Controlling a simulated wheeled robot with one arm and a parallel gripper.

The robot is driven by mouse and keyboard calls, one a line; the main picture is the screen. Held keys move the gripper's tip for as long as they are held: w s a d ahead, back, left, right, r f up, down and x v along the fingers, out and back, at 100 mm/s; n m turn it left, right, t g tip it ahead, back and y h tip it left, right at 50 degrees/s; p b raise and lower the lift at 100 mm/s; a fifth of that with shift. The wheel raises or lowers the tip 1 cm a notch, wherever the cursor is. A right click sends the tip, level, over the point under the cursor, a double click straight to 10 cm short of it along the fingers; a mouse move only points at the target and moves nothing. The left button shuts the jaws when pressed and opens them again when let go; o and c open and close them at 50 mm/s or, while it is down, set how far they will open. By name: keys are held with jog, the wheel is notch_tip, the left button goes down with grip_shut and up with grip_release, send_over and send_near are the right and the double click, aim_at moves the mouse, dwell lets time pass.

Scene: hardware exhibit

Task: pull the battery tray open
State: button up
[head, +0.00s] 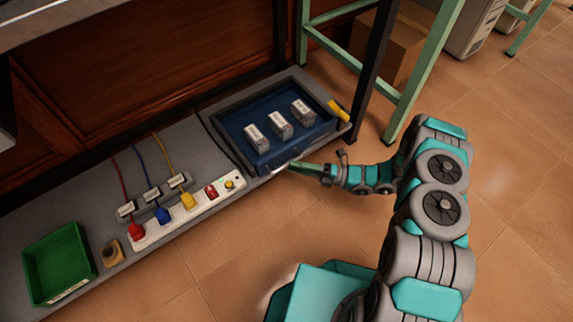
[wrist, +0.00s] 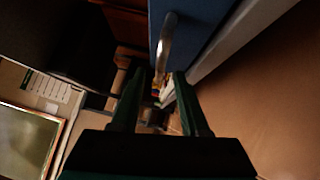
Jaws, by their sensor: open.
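The battery tray (head: 233,140) is blue, set in a dark frame on the grey shelf. Three pale batteries, at the left (head: 256,138), middle (head: 280,124) and right (head: 303,112), stand upright in it. My gripper (head: 293,165) is at the tray's near edge, low beside the shelf. In the wrist view, my gripper (wrist: 160,82) is open, with its two dark fingers apart. A curved metal handle (wrist: 165,45) on the blue tray front (wrist: 200,25) shows just beyond and between the fingertips. I cannot tell whether a finger touches it.
A power strip (head: 190,212) with coloured plugs and cables lies on the shelf to the left, with a green bin (head: 58,263) farther left. A yellow object (head: 339,110) is at the tray's right. Green table legs (head: 425,72) stand behind. The tiled floor (head: 240,270) in front is open.

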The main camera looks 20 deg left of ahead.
aim_at(286, 165)
jog(key=shift+s+a+r, duration=0.1)
jog(key=shift+a, duration=0.8)
jog(key=shift+s+a+r, duration=0.1)
jog(key=shift+a, duration=0.75)
grip_shut()
